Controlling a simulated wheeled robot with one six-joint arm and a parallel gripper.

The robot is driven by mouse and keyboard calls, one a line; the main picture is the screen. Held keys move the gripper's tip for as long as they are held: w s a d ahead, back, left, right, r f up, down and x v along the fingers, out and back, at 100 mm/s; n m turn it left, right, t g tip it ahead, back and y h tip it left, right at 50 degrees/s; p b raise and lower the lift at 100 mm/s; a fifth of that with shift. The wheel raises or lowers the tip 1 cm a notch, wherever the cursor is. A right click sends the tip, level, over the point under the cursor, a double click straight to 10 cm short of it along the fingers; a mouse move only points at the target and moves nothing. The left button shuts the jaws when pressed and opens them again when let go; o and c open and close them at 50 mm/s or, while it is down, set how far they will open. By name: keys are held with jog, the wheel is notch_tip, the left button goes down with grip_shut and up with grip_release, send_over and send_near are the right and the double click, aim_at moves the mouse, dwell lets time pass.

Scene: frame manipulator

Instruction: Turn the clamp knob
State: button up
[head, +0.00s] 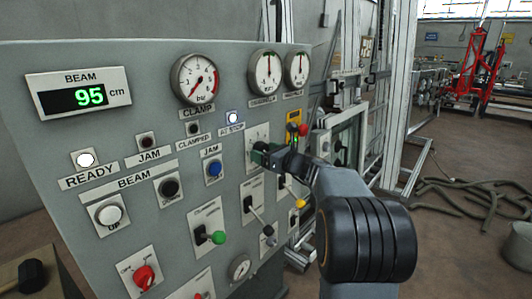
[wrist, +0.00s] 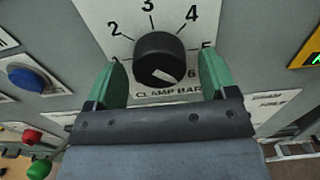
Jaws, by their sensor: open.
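The clamp knob (wrist: 160,52) is a round black dial on a white plate marked CLAMP BAR, with numbers 2 to 6 around it. Its white pointer mark is at the lower right, toward the 6. My gripper (wrist: 162,72) is open, with one green finger on each side of the knob. A gap shows between each finger and the knob. In the head view my gripper (head: 268,154) is up at the panel and hides the knob; the top of its white plate (head: 257,132) shows.
The grey control panel (head: 110,60) carries a clamp gauge (head: 196,79) reading low, a BEAM display (head: 78,95) at 95 cm and a blue button (head: 214,168). A green-knobbed lever (head: 218,237) and a yellow-knobbed lever (head: 299,203) stick out below my gripper.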

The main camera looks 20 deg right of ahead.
jog(key=c, duration=0.9)
jog(key=shift+b, duration=0.3)
